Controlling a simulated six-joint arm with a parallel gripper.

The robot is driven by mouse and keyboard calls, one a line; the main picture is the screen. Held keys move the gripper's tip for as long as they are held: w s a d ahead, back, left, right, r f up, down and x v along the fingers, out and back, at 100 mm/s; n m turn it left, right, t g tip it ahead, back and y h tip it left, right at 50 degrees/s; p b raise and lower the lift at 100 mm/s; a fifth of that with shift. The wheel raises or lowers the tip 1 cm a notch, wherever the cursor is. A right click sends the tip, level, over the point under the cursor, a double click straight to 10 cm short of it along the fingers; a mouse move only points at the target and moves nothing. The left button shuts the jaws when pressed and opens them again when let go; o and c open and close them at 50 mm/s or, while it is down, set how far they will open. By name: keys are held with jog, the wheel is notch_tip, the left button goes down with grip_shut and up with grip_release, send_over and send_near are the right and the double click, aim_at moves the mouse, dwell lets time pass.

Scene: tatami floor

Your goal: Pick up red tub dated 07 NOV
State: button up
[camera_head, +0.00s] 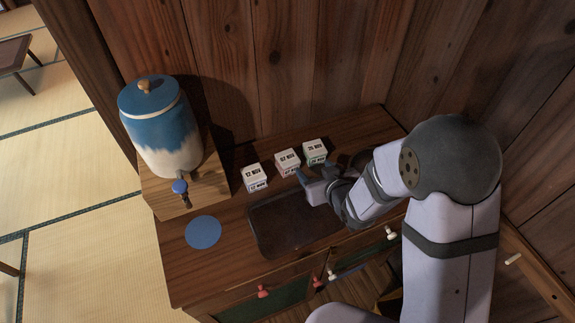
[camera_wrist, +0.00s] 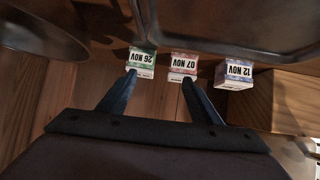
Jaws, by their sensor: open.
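The red tub (camera_head: 287,163) dated 07 NOV is a small white box with red trim, the middle one of three in a row. In the wrist view the red tub (camera_wrist: 183,66) shows its date upside down. The green tub (camera_head: 315,152) reads 26 NOV; it also shows in the wrist view (camera_wrist: 142,62). The tub dated 12 NOV (camera_head: 254,178) stands at the other end, bluish-purple in the wrist view (camera_wrist: 237,74). My gripper (camera_head: 309,179) is open and empty near the red and green tubs. In the wrist view its fingertips (camera_wrist: 160,78) appear by those two tubs.
A dark tray (camera_head: 268,232) lies in front of the tubs on the wooden cabinet. A blue and white dispenser (camera_head: 160,130) stands on a wooden block (camera_head: 215,185) at left, near a blue disc (camera_head: 203,232). A dark round vessel (camera_wrist: 40,30) is beside the green tub. The plank wall is behind.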

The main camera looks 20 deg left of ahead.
jog(key=y, duration=0.2)
send_near(288, 159)
jog(key=shift+w+a+f+n, duration=0.4)
jog(key=shift+w+a+f, duration=0.25)
jog(key=shift+a+f, duration=0.15)
jog(key=shift+p+x, duration=0.6)
jog(key=shift+x, duration=2.75)
jog(key=shift+w+r, duration=0.1)
jog(key=shift+w, duration=0.1)
jog(key=shift+w+a+f+p, duration=0.2)
jog(key=shift+w+a+p, duration=0.2)
jog(key=shift+a+p, duration=0.05)
jog(key=shift+p+x, duration=0.5)
jog(key=shift+x, duration=1.4)
jog(key=shift+r, duration=0.1)
jog(key=c, duration=1)
